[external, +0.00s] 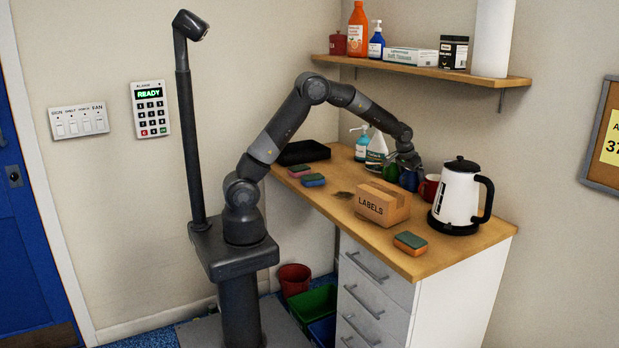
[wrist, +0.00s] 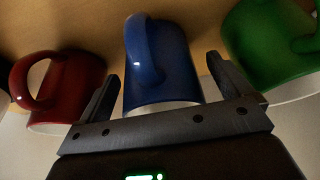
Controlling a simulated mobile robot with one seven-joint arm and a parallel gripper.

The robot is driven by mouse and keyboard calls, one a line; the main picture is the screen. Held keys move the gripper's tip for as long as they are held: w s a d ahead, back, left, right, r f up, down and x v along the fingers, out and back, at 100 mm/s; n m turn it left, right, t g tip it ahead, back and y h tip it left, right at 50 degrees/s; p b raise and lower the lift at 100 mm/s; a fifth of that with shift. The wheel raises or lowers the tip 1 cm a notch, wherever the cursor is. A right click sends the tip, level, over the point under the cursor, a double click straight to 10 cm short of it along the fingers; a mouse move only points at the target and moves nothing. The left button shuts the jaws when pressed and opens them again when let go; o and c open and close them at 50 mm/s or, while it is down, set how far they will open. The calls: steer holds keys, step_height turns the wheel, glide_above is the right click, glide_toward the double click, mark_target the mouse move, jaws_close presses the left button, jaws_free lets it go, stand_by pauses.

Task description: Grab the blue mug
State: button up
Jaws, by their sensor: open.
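The blue mug (wrist: 165,75) is in the middle of the wrist view, its handle toward the camera. My gripper (wrist: 162,85) is open, with one finger on each side of the blue mug. I cannot tell whether either finger touches it. In the external view the blue mug (external: 408,180) is small and partly hidden, standing on the wooden counter (external: 330,196) below my gripper (external: 407,163).
A red mug (wrist: 65,85) is left of the blue mug and a green mug (wrist: 265,50) right of it, both close to my fingers. A LABELS carton (external: 383,203) and a white kettle (external: 458,195) stand nearby. A shelf (external: 420,69) hangs above.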

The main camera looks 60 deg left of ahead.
steer(key=shift+w+f, duration=0.15)
steer(key=shift+f, duration=0.2)
steer(key=shift+c, duration=0.2)
steer(key=c, duration=1.2)
